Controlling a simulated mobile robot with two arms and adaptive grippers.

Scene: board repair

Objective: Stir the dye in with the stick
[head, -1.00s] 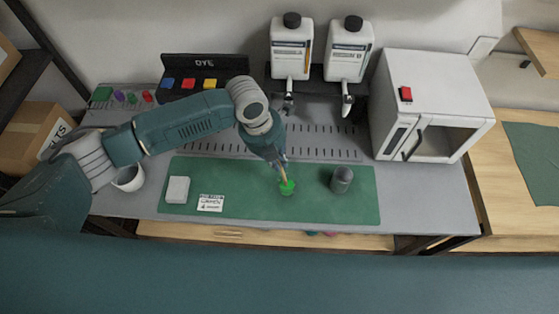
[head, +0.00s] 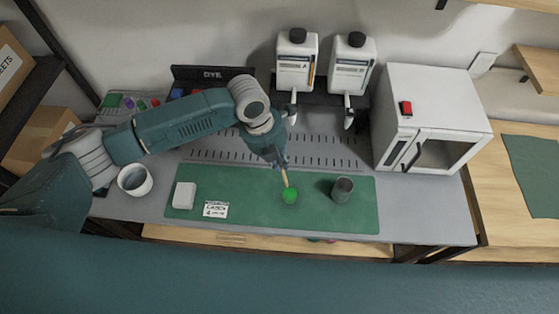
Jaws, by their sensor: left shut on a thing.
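My left gripper (head: 281,163) is shut on a thin wooden stick (head: 285,178), above the green mat (head: 245,186). The stick points down, slightly tilted, and its lower end meets a small round bright green thing (head: 289,196) on the mat. This looks like a cup with green liquid; its walls are hard to make out, and I cannot tell how deep the stick's tip sits. My right gripper is not in view.
A grey cup (head: 342,190) stands close to the right. A white block (head: 184,195) and a printed card (head: 215,209) lie at the mat's left. A white bucket (head: 135,180) is below my left arm. Two dispenser bottles (head: 297,60) and a white oven (head: 432,115) stand behind.

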